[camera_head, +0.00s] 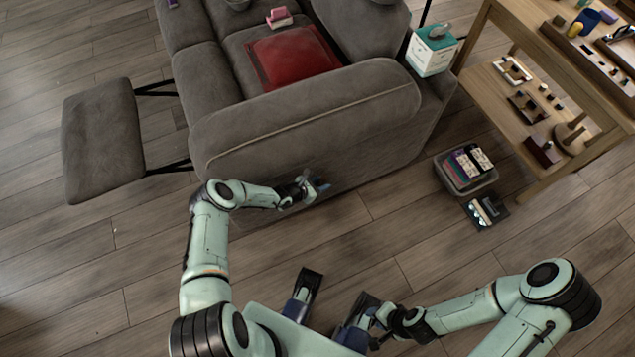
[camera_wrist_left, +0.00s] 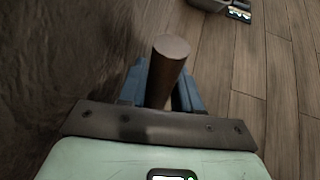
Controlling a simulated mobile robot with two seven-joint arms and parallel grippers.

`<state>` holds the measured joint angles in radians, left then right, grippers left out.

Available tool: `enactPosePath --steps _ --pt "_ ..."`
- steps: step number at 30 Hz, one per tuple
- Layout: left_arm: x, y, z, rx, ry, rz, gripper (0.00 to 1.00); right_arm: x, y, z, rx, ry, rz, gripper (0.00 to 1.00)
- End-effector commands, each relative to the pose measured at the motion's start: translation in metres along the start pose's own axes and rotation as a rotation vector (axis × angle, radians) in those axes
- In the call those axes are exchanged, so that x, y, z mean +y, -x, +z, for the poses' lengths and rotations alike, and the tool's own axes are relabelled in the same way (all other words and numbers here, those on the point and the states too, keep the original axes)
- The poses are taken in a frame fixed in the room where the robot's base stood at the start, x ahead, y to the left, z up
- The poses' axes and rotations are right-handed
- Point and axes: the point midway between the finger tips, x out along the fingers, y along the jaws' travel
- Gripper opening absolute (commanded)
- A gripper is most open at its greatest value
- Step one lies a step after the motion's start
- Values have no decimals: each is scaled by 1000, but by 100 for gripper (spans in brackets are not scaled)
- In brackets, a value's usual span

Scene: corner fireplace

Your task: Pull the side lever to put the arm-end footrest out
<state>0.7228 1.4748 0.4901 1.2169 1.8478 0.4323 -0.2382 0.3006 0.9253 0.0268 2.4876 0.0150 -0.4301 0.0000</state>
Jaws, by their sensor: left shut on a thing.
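The grey sofa (camera_head: 300,125) stands with its near arm facing me in the head view. The padded footrest (camera_head: 102,140) at its arm end is out at the left, on two black metal struts, apart from the sofa front. The side lever, a round brown wooden handle (camera_wrist_left: 170,60), shows in the left wrist view between the blue fingers. My left gripper (camera_head: 316,186) is shut on it beside the sofa arm; it also shows in the left wrist view (camera_wrist_left: 160,88). In the head view the gripper mostly hides the lever. My right gripper (camera_head: 378,324) is low near my base, its fingers unclear.
A grey bin (camera_head: 466,176) of small items and a dark box (camera_head: 486,210) stand on the wooden floor at the right. A wooden table (camera_head: 540,75) is beyond. The floor at left is clear.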

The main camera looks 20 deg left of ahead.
Motion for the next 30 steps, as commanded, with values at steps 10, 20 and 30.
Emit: enactPosePath --steps 10,20,30 --pt "-1 -3 -1 24 -5 1 0 0 2 2 -6 -1 2 38" --pt "-1 -3 -1 23 -4 0 54 0 2 2 -5 -1 2 38" --pt "-1 10 2 21 -3 0 54 -1 9 5 -12 -2 3 38"
